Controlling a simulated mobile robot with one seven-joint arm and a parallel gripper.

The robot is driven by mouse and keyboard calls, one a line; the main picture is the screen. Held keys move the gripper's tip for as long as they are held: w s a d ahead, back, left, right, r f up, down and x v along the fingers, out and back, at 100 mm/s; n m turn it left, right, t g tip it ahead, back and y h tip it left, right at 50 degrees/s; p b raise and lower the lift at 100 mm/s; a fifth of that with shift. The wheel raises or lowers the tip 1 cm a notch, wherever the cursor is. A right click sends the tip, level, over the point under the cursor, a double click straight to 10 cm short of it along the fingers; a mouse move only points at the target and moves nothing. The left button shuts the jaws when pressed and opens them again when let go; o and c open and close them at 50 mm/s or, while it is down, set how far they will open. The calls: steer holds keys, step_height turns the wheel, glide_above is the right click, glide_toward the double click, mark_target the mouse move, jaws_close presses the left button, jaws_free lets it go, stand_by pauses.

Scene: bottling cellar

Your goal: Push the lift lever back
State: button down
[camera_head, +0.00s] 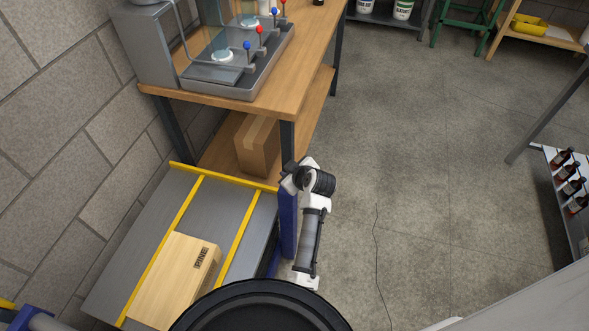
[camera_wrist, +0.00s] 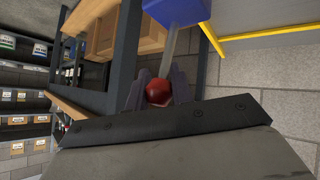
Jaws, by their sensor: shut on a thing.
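The lift lever shows in the wrist view as a grey rod with a red knob (camera_wrist: 158,93), coming from a blue housing (camera_wrist: 178,12). My gripper (camera_wrist: 158,84) has its two dark fingers on either side of the knob and is shut on it. In the head view my arm reaches to the top of the blue lift post (camera_head: 288,222). The lever and fingertips cannot be made out there. The grey lift platform (camera_head: 172,200) has yellow edging and carries a wooden box (camera_head: 175,280).
A wooden workbench (camera_head: 300,55) with a bottling machine (camera_head: 222,75) stands just beyond the lift. A cardboard box (camera_head: 257,145) sits on its lower shelf. A block wall (camera_head: 60,90) is at left. Open floor (camera_head: 420,190) lies to the right, before a rack of bottles (camera_head: 565,225).

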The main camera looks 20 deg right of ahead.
steer(key=shift+w+a+n+g+h+p, duration=0.4)
steer(key=shift+a+g+h+p, duration=0.2)
steer(key=shift+h+p, duration=0.1)
steer(key=c, duration=1.2)
jaws_free()
steer(key=b+v, duration=0.2)
steer(key=v, duration=1.1)
steer(key=shift+s+r, duration=0.2)
steer(key=shift+r, duration=0.15)
steer(key=shift+w, duration=0.1)
